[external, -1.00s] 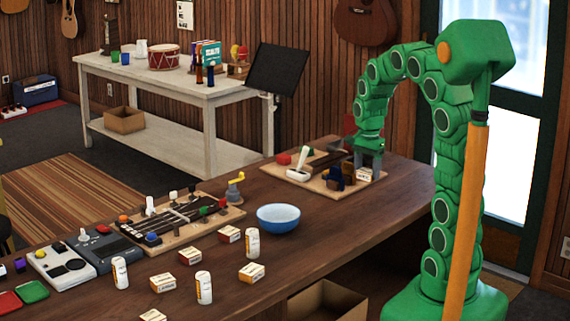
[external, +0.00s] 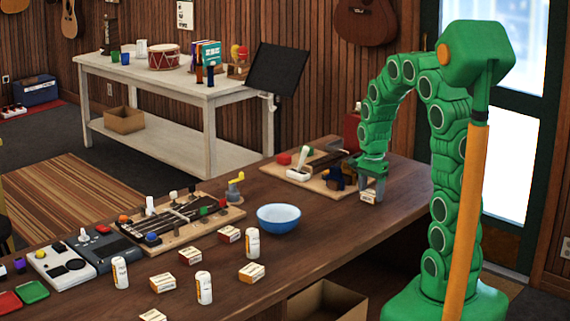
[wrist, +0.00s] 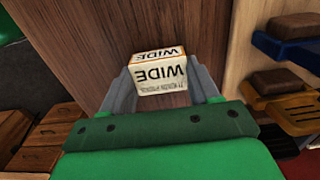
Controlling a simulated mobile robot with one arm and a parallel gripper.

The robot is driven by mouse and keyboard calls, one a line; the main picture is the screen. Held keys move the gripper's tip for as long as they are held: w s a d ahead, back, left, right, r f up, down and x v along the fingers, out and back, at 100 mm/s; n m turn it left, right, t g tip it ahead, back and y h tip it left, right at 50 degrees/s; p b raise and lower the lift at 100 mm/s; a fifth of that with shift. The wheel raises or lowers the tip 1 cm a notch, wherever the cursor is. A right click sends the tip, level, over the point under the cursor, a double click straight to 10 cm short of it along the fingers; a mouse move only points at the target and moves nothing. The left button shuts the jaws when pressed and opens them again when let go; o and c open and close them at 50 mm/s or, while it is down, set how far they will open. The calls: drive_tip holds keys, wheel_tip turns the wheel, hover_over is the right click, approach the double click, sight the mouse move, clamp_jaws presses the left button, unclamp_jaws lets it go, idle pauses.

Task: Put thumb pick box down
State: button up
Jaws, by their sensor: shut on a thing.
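The thumb pick box (wrist: 162,74) is a small cream and brown box marked "WIDE" in the wrist view. My gripper (wrist: 164,86) is shut on it, with one grey finger on each side. In the external view the box (external: 368,197) shows below my gripper (external: 371,187), at the right part of the brown workbench (external: 330,222), in front of a wooden board. I cannot tell whether its underside touches the bench top.
The wooden board (external: 316,184) with coloured fittings lies close to the left of my gripper. A blue bowl (external: 279,217) and several small boxes and white canisters (external: 204,287) stand farther left. The bench between bowl and gripper is clear. An open carton (external: 325,301) is below the front edge.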

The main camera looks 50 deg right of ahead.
sight(371, 192)
drive_tip(key=shift+f, duration=0.2)
drive_tip(key=o, duration=1)
wheel_tip(371, 192, up, 12)
drive_tip(key=shift+r, duration=0.1)
drive_tip(key=shift+o, duration=0.6)
